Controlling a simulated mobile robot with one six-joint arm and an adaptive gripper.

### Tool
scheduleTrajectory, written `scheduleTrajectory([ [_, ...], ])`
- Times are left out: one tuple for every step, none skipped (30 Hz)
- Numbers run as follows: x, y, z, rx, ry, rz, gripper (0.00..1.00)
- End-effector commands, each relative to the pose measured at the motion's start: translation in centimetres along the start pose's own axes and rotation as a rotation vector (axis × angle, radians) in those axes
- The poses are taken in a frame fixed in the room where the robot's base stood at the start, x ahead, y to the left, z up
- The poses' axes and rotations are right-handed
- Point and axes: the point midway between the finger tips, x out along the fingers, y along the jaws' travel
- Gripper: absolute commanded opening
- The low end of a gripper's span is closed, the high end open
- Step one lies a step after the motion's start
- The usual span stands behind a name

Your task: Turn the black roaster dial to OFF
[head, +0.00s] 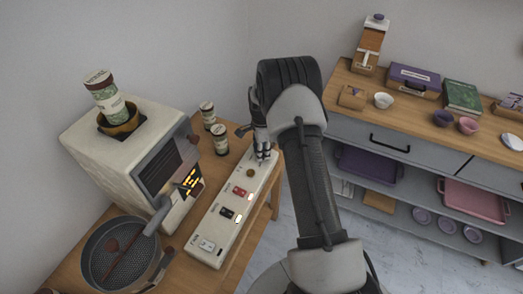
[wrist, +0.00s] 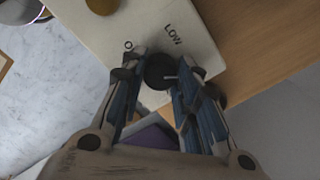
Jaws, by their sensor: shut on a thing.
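The black dial (wrist: 159,71) is at the end of the cream control panel (wrist: 118,30) in the wrist view. My gripper (wrist: 163,80) is shut on it, one finger on each side. A short white mark on the dial points to the right in the picture. The printed word LOW and a letter O show beside it; the rest of the O label is hidden by a finger. In the head view my gripper (head: 263,148) is at the far end of the panel (head: 222,216), and the dial is hidden there.
A brass knob (wrist: 101,5) is on the panel near the dial. A red switch (head: 240,191) and a black switch (head: 227,212) sit further along. The cream machine (head: 105,155), canisters (head: 220,139) and a pan (head: 92,268) stand to the left. A shelf unit (head: 400,140) stands right.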

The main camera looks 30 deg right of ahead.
Motion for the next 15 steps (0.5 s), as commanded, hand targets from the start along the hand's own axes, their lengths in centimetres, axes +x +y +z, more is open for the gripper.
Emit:
scheduleTrajectory([
  [-0.01, 0.0, 0.0, 0.0, 0.0, 0.0, 0.17],
  [-0.01, 0.0, 0.0, 0.0, 0.0, 0.0, 0.15],
  [0.0, 0.01, 0.0, 0.0, 0.0, 0.0, 0.12],
  [0.0, 0.01, 0.0, 0.0, 0.0, 0.0, 0.1],
  [0.0, 0.01, 0.0, 0.0, 0.0, 0.0, 0.08],
  [0.0, 0.01, 0.0, 0.0, 0.0, 0.0, 0.06],
  [0.0, 0.01, 0.0, 0.0, 0.0, 0.0, 0.05],
  [0.0, 0.01, 0.0, 0.0, 0.0, 0.0, 0.05],
  [0.0, 0.01, 0.0, -0.002, 0.0, 0.0, 0.05],
  [-0.01, 0.01, 0.0, -0.003, 0.0, 0.0, 0.05],
  [-0.01, 0.01, 0.0, -0.006, 0.0, 0.0, 0.05],
  [-0.01, 0.01, 0.0, -0.011, 0.0, 0.0, 0.05],
  [-0.01, 0.01, 0.0, -0.017, 0.0, 0.0, 0.05],
  [-0.01, 0.01, 0.0, -0.024, 0.0, 0.0, 0.05],
  [-0.02, 0.01, 0.0, -0.035, 0.0, 0.0, 0.05],
])
